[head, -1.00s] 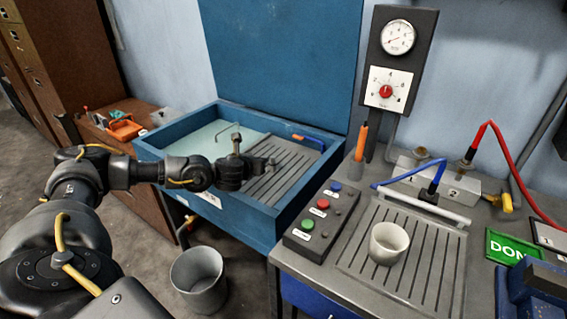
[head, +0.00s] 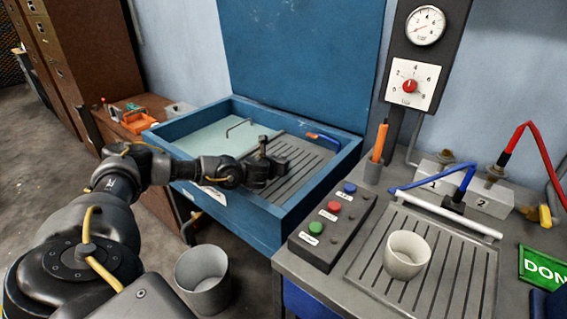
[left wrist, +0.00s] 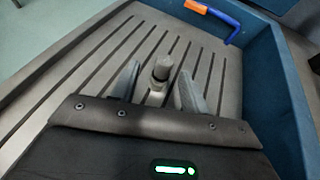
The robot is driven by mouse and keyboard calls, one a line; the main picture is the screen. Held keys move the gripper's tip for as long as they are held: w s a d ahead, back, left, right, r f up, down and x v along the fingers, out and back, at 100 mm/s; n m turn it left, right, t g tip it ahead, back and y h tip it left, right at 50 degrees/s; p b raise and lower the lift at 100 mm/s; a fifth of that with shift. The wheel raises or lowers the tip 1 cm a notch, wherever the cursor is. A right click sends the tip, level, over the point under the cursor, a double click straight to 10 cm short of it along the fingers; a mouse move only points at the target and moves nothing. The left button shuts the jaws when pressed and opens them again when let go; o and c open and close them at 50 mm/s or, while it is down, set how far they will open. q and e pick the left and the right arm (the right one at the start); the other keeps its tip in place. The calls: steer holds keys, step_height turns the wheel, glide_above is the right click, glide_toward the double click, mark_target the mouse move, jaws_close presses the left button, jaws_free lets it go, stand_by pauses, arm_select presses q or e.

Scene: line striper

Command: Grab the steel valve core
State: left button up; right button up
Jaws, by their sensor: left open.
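In the left wrist view the steel valve core (left wrist: 160,72) is a small grey cylinder with a darker top and a paler, narrower part below. It appears upright over the slotted grey board of the blue basin. My left gripper (left wrist: 158,80) is open, with one finger on each side of it. Gaps show between the core and both fingers. In the head view my left gripper (head: 276,166) is low over the slotted board (head: 308,160). There I cannot make out the core clearly at the fingers. My right gripper is not in view.
The blue basin (head: 345,165) has raised walls around the board. A blue hooked tool with an orange end (head: 325,137) lies at its back right. A bench with a button box (head: 330,225) and a white cup (head: 407,255) stands to the right. A bucket (head: 203,280) is on the floor.

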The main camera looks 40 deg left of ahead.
mark_target(285, 157)
arm_select(q)
steer(key=shift+w+a+f, duration=0.15)
steer(key=shift+w, duration=0.45)
steer(key=p+x, duration=0.1)
steer(key=x, duration=0.2)
steer(key=shift+w+f, duration=0.2)
steer(key=shift+w, duration=0.1)
steer(key=shift+w+a+f, duration=0.1)
steer(key=shift+w+f, duration=0.05)
steer(key=shift+w, duration=0.2)
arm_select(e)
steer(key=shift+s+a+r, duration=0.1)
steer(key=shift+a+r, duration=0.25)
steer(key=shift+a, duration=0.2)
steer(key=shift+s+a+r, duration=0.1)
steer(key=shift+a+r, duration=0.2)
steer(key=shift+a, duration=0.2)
arm_select(q)
steer(key=shift+c, duration=0.5)
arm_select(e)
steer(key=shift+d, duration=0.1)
arm_select(q)
jaws_close()
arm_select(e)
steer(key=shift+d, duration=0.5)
